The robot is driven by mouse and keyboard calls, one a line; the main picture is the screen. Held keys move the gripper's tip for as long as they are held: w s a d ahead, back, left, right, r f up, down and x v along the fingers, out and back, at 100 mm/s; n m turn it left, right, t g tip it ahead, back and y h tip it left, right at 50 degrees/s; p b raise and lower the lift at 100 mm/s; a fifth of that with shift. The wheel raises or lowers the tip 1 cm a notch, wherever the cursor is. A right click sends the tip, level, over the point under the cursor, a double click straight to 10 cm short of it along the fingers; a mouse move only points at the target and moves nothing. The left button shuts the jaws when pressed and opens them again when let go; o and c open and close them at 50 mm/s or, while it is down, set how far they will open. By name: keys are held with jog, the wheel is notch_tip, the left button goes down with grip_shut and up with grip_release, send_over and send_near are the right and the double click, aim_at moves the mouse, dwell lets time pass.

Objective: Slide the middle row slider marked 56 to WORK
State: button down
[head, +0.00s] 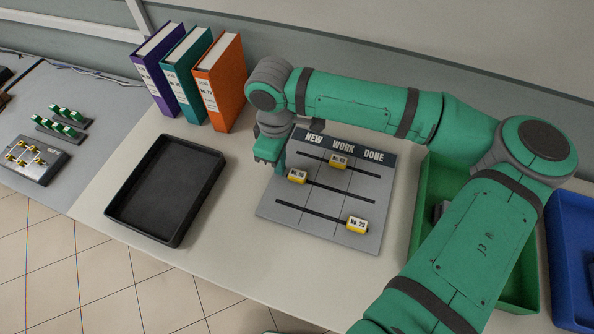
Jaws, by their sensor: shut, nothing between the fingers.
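The grey slider board (322,226) lies on the table with columns headed NEW, WORK and DONE, and three dark slots. The middle row slider (297,177), yellow with a white label, sits at the left end of its slot in the NEW column; its number is too small to read surely. The top row slider (338,162) is in the WORK column. The bottom row slider (357,224) is in the DONE column. My gripper (280,168) is shut and empty, pointing down just left of the middle slider; I cannot tell whether it touches it.
A black empty tray (207,203) lies left of the board. Purple, teal and orange binders (222,80) stand behind. A green bin (421,185), partly hidden by my arm, and a blue bin (567,205) are at right. Small green and yellow parts sit far left.

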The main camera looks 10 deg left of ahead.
aim_at(298, 176)
jog(key=shift+w+f, duration=0.1)
jog(key=shift+f, duration=0.35)
jog(key=shift+r, duration=0.15)
jog(key=shift+d, duration=1.05)
jog(key=shift+s+d, duration=0.25)
jog(key=shift+d, duration=0.05)
jog(key=shift+s, duration=0.15)
